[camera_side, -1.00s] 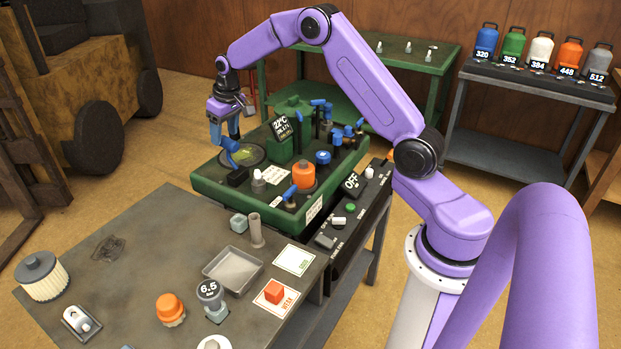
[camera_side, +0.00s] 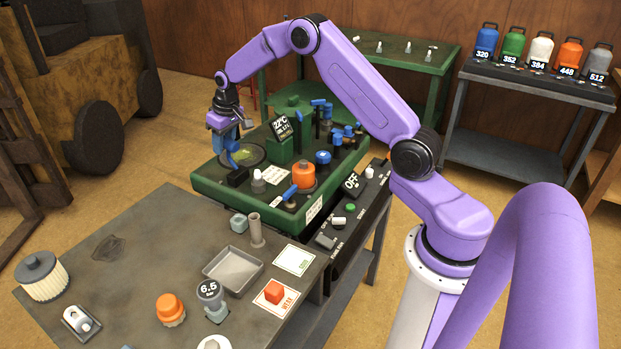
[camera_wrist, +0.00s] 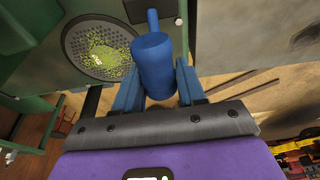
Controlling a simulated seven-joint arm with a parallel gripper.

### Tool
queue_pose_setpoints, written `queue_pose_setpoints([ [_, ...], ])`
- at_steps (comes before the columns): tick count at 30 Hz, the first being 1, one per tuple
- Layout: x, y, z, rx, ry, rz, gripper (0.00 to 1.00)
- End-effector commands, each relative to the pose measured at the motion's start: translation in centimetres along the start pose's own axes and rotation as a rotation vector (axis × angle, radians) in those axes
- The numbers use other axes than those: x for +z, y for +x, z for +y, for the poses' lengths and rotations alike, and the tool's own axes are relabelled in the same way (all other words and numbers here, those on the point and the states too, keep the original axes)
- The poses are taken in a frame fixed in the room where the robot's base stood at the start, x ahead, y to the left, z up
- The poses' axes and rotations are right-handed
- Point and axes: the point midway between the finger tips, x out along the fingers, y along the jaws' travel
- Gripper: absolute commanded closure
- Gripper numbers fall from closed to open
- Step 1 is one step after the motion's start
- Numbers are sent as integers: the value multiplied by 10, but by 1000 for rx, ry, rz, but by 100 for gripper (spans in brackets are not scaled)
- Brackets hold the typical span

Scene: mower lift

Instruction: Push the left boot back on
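A blue cylinder with a thin stem (camera_wrist: 153,65), possibly the boot, shows between my gripper's blue fingers in the wrist view. In the side view a blue part (camera_side: 232,157) sits by the round grate at the green machine's left end. My gripper (camera_side: 229,138) points down just above that part; it also shows in the wrist view (camera_wrist: 158,82). Its fingers flank the cylinder closely; I cannot tell whether they grip it.
A round grate (camera_wrist: 100,50) with green clippings lies beside the cylinder. A grey workbench (camera_side: 140,235) with loose parts stands in front.

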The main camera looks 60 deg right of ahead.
Motion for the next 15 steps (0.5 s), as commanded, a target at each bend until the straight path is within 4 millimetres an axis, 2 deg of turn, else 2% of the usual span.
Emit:
queue_pose_setpoints([
  [8, 2, -2, 0, 0, -1, 0, 71],
  [15, 14, -8, 0, 0, -2, -3, 70],
])
